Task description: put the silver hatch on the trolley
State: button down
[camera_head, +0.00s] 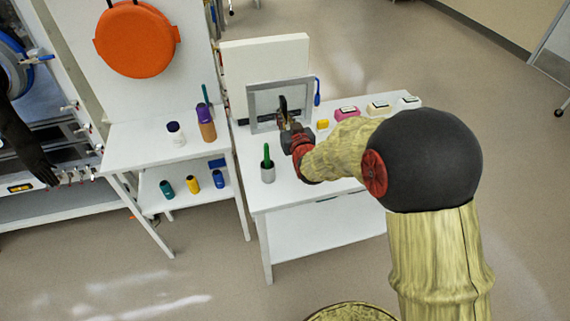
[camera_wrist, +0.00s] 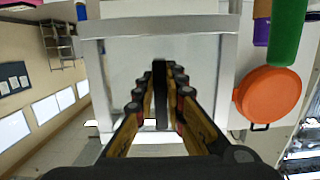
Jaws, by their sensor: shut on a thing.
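The silver hatch (camera_head: 252,107) is a square grey frame with a pale middle. It is upright in front of a white panel at the back of the right white table. In the wrist view the hatch (camera_wrist: 200,26) fills the space ahead of my fingers. My gripper (camera_head: 284,112) is in front of the hatch and hides part of it. In the wrist view my gripper (camera_wrist: 160,85) is shut on a dark upright bar, the hatch's handle. I cannot tell whether the hatch touches the panel or the tabletop. No surface is clearly marked as the trolley.
The left table (camera_head: 150,140) has bottles and an upright board with a round orange cover (camera_head: 136,40). Open floor lies in front.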

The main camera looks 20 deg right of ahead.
notch_tip(320, 180, down, 12)
jog(key=b, duration=0.3)
jog(key=shift+r, duration=0.25)
jog(key=shift+f+b, duration=0.2)
jog(key=shift+b, duration=0.2)
jog(key=c, duration=1.8)
grip_release()
jog(key=shift+c, duration=0.2)
jog(key=shift+r, duration=0.1)
